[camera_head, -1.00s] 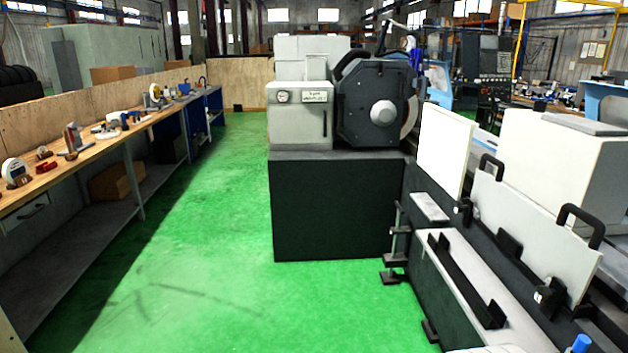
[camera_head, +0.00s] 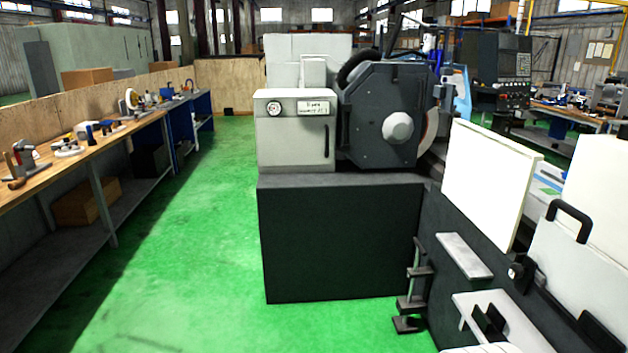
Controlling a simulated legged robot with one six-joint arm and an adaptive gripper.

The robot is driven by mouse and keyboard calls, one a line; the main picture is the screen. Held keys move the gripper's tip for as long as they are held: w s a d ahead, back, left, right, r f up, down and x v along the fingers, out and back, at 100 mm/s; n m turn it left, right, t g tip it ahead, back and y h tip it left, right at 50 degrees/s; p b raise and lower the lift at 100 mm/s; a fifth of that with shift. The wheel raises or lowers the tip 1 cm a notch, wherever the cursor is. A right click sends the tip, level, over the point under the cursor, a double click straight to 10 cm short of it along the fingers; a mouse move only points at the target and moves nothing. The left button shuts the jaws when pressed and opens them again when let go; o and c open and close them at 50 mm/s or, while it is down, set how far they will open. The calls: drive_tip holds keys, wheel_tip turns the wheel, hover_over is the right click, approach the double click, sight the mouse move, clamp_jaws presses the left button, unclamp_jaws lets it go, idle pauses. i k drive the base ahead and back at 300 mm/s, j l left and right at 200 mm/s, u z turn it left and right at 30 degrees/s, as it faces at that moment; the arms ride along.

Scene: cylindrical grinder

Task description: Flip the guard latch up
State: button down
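The cylindrical grinder stands ahead and to the right, with a dark wheel guard (camera_head: 385,115) that has a round grey hub cap. White guard panels (camera_head: 490,180) line its right side, and the nearer panel (camera_head: 575,262) has a black handle (camera_head: 570,218). A small black latch-like part (camera_head: 518,270) sits low between these two panels. I cannot tell for sure whether it is the guard latch, or how it is set. My gripper is not in view.
A wooden workbench (camera_head: 70,160) with tools runs along the left. Green floor (camera_head: 190,240) is clear between it and the machine's dark base (camera_head: 340,240). A grey control cabinet (camera_head: 295,140) with a gauge stands beside the wheel guard.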

sight(394, 80)
drive_tip(key=i+z, duration=0.1)
drive_tip(key=i, duration=0.6)
drive_tip(key=i+j+z, duration=0.15)
drive_tip(key=i, duration=0.55)
drive_tip(key=i+l+z, duration=0.1)
drive_tip(key=i+z, duration=0.3)
drive_tip(key=i, duration=1.1)
drive_tip(key=i+l, duration=0.1)
drive_tip(key=i, duration=0.15)
drive_tip(key=u, duration=0.05)
